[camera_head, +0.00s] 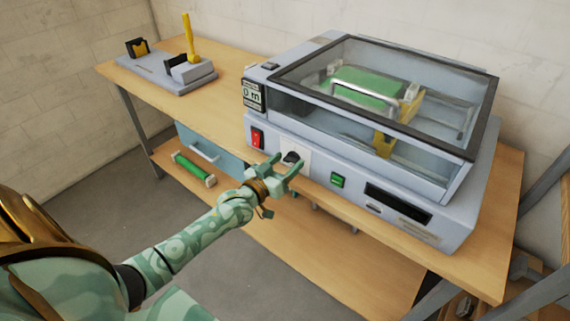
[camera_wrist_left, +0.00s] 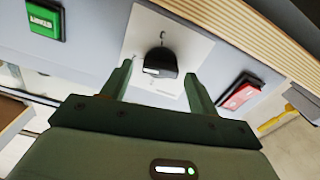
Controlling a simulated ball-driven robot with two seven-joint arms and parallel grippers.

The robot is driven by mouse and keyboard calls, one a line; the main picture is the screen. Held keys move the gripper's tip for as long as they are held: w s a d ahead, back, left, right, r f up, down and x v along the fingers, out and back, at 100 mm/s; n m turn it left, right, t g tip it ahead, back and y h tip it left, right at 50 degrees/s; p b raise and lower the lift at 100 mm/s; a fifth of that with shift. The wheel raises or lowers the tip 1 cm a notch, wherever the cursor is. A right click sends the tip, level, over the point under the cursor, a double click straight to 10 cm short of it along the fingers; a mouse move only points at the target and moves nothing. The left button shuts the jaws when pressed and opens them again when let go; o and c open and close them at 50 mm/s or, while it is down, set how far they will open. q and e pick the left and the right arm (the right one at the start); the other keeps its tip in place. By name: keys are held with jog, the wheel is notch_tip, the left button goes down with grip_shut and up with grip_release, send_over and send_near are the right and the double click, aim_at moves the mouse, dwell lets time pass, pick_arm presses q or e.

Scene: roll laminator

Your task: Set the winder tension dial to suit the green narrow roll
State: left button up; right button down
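The black dial (camera_head: 291,158) sits on a white plate on the laminator's (camera_head: 350,190) front panel, between the red switch (camera_head: 257,137) and the green button (camera_head: 337,180). My left gripper (camera_head: 284,172) is open in front of the dial. In the left wrist view the dial (camera_wrist_left: 160,62) lies ahead, between the two spread fingers (camera_wrist_left: 160,85), with no visible grip on it. The dial's markings are too small to read. Another narrow green roll (camera_head: 193,168) lies on the lower shelf. My right gripper is not in view.
The laminator stands on a wooden bench (camera_head: 225,98). A grey stand (camera_head: 170,72) with a yellow lever is at the back left. A small display (camera_head: 252,95) reads 0 m. The clear lid (camera_head: 400,85) is closed. The bench between the stand and the machine is clear.

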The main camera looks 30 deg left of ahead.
pick_arm(q)
jog(key=c, duration=0.8)
jog(key=shift+m, duration=0.5)
jog(key=shift+m+p, duration=0.75)
jog(key=shift+m, duration=0.25)
jog(key=m+p, duration=0.1)
jog(key=m, duration=0.2)
jog(key=shift+d+m, duration=0.15)
jog(key=shift+m, duration=0.15)
jog(key=m, duration=0.4)
jog(key=shift+d+f, duration=0.1)
jog(key=shift+f, duration=0.05)
jog(key=m, duration=0.5)
jog(key=shift+s+f+b, duration=0.1)
jog(key=shift+b, duration=0.25)
jog(key=shift+m, duration=0.3)
jog(key=o, duration=1)
